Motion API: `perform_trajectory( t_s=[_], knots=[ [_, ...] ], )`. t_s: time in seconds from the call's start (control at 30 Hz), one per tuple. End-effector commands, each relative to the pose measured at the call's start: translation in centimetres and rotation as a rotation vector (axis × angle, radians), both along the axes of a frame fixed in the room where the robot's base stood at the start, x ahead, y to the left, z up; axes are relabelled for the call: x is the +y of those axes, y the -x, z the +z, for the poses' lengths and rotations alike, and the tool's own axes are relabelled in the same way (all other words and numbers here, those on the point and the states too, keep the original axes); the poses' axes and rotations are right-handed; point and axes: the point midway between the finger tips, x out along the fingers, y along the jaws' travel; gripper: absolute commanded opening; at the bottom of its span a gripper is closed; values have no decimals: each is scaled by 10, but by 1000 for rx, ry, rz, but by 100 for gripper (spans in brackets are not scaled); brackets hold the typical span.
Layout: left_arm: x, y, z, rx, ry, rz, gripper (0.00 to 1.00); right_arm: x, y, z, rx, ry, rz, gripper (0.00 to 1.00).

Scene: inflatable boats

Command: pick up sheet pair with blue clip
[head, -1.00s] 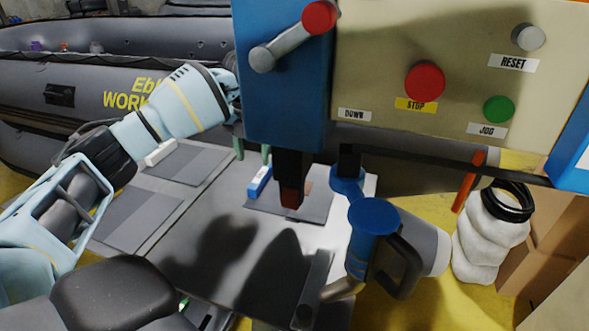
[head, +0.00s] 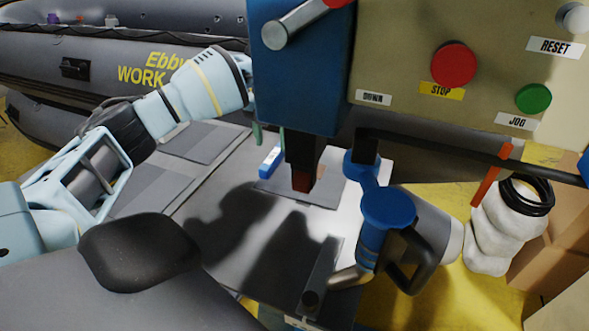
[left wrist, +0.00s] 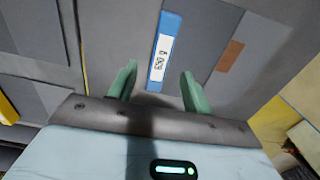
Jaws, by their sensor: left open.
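The sheet pair (head: 320,191) is grey with a reddish-brown patch and lies flat on the light table (head: 225,230). The blue clip (head: 271,161), with a white label, sits at its left edge. In the left wrist view the clip (left wrist: 166,40) stands upright in the picture, its lower end near the gap between the fingers, and the patch (left wrist: 230,55) shows at right. My left gripper (head: 269,140) is open and empty, just beyond the clip in the head view. Its green fingers (left wrist: 158,72) also show in the wrist view; they do not grip the clip. My right gripper is out of view.
A blue and beige machine (head: 405,60) with buttons overhangs the sheets closely on the right. A blue-grey tool with a handle (head: 388,210) stands on the right. More grey sheets (head: 150,190) lie left. A grey inflatable boat (head: 100,60) is behind.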

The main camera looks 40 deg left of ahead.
Motion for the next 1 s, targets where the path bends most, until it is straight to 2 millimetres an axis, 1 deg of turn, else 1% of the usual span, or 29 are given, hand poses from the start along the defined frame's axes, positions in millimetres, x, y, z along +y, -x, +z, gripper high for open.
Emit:
perform_trajectory(
  t_s=[0.03,0.1,0.2,0.3,0.4,0.57,0.6,0.9,0.97,1.0],
  knots=[
    [0,0,-8,3,-1,0,49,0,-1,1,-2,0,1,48],
    [0,-1,-18,3,-1,0,49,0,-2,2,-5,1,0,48],
    [0,-1,-32,1,-1,0,49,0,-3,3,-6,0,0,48],
    [0,-1,-40,2,-2,0,49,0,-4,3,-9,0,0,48],
    [0,-1,-44,0,-1,0,49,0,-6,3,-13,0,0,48],
    [0,-2,-43,-1,-1,0,49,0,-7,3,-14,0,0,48],
    [0,-2,-43,-1,-1,0,48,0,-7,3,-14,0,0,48],
    [0,-2,-43,0,0,0,8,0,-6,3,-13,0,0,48],
    [0,-2,-43,0,0,0,1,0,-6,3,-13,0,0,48],
    [0,-2,-43,-1,0,0,0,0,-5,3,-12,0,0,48]
  ],
)
